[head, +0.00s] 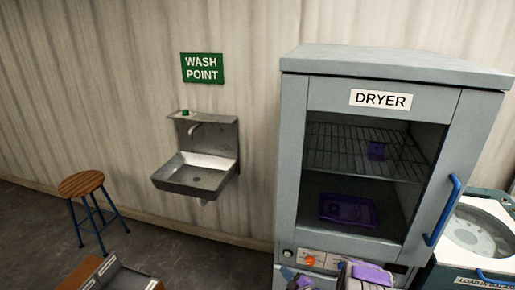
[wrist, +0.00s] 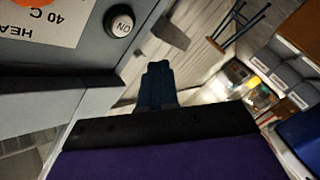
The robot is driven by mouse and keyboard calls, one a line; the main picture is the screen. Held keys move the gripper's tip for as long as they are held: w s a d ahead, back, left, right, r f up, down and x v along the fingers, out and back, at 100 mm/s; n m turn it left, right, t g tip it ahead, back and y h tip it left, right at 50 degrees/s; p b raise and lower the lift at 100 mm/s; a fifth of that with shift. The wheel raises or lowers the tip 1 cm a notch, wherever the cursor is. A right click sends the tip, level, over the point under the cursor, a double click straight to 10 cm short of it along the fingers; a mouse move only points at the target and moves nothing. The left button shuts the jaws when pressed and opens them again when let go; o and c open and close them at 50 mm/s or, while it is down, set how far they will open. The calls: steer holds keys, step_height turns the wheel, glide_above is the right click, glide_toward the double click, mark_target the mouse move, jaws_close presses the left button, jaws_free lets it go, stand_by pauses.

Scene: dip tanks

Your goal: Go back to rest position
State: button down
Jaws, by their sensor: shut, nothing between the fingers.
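My gripper (wrist: 157,88) shows in the wrist view as dark blue fingers pressed together, with nothing held between them. In the head view, purple and grey parts of my arm show at the bottom edge, in front of the lower part of the dryer (head: 293,150). The wrist view looks past the dryer's control panel at upper left, with the fingers apart from its ON button (wrist: 119,24). The picture in the wrist view is tilted.
The grey dryer has a blue handle (head: 442,211). A steel sink (head: 195,174) and a stool (head: 81,184) stand left; a round-topped machine (head: 480,230) stands right.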

steer(key=w+d+r+m+g+h, duration=0.1)
steer(key=d+r+g+h, duration=0.1)
steer(key=r, duration=0.3)
steer(key=w+d+r+m+g+h, duration=0.2)
steer(key=r, duration=0.3)
steer(key=s+d+r+m+g+h, duration=0.2)
steer(key=s+r+m+g+h, duration=0.2)
steer(key=s+r, duration=0.75)
steer(key=s+a+r+m+g, duration=0.2)
steer(key=s+r+g, duration=0.1)
steer(key=s, duration=1)
steer(key=s+a+r+m+g, duration=0.2)
steer(key=s+r, duration=0.4)
steer(key=s, duration=0.8)
steer(key=s+a+r+m+g, duration=0.2)
steer(key=s+r+m+g, duration=0.1)
steer(key=s, duration=1.1)
step_height(320, 180, up, 2)
steer(key=shift+s+r+m+g, duration=0.2)
steer(key=shift+m+g, duration=0.2)
steer(key=shift+m, duration=0.2)
steer(key=shift+a, duration=0.1)
